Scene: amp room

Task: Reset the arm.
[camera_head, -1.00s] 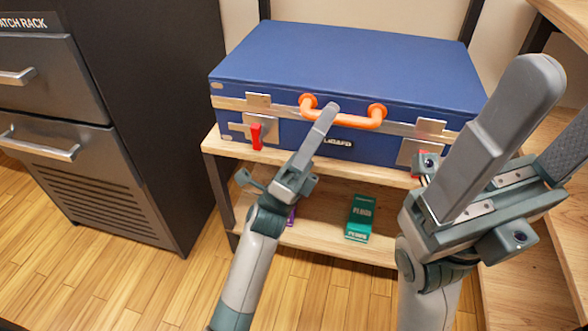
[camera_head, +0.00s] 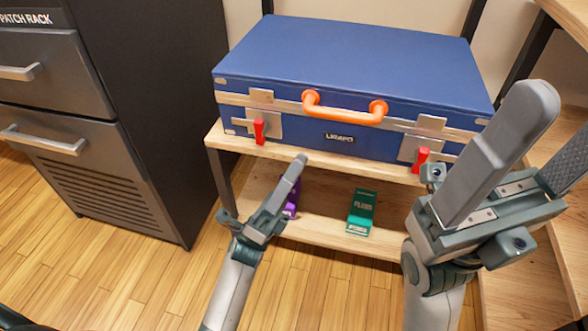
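My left gripper (camera_head: 296,165) points up and away in front of the lower shelf, below the case's front edge. Its fingers are seen nearly edge-on and look like one grey bar, so I cannot tell whether they are apart. Nothing shows in it. My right gripper (camera_head: 556,128) is large and near at the right. Its two fingers stand apart with nothing visible between them. A blue case (camera_head: 350,70) with an orange handle (camera_head: 343,112) and red latch tabs (camera_head: 260,131) lies closed on the upper shelf. The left gripper is apart from the handle.
The wooden shelf unit (camera_head: 300,157) holds a green box (camera_head: 361,212) and a purple item (camera_head: 291,200) on its lower board; my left gripper partly hides the purple item. A dark patch rack (camera_head: 80,150) stands at left. Open wood floor lies in front.

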